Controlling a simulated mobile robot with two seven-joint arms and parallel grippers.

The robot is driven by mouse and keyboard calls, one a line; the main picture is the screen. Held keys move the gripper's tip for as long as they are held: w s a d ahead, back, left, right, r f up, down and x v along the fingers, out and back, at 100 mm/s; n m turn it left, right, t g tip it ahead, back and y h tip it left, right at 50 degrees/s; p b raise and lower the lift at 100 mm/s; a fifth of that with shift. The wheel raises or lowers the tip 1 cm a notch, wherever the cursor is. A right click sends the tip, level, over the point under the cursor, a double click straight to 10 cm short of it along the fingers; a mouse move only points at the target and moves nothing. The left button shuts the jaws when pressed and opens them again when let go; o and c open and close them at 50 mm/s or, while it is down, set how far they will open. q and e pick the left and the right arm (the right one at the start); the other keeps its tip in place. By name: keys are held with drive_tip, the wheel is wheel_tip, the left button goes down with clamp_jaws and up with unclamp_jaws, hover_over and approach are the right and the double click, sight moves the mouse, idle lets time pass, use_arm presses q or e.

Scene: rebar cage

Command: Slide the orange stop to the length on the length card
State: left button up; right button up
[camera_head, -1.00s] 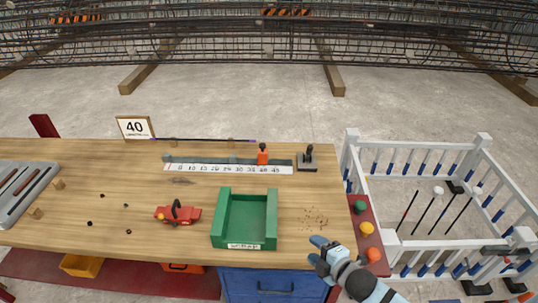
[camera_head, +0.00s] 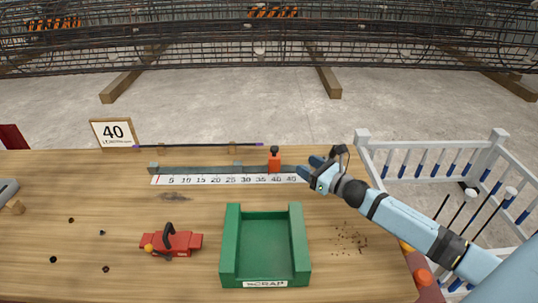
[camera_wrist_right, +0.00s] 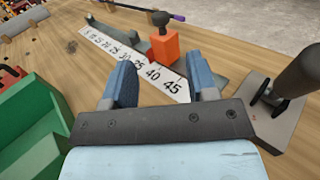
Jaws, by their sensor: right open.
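The orange stop (camera_head: 274,161) with a dark knob stands on the grey rail (camera_head: 205,167) behind the white number scale (camera_head: 225,180). In the head view it stands about behind the 40 mark; its exact reading cannot be told. My right gripper (camera_head: 316,167) is over the right end of the scale, to the right of the stop. In the right wrist view, my right gripper (camera_wrist_right: 162,82) is open and empty, with the stop (camera_wrist_right: 163,44) beyond its fingertips. My left gripper is not in view.
A dark upright handle on a grey base (camera_wrist_right: 285,95) stands close to the right of my right gripper. A green scrap tray (camera_head: 265,245) and a red tool (camera_head: 171,242) lie in front of the scale. A thin dark bar (camera_head: 200,145) lies behind the rail.

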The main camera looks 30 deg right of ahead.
sight(277, 149)
drive_tip(key=p+x, duration=0.1)
drive_tip(key=x, duration=1.3)
drive_tip(key=shift+c, duration=0.5)
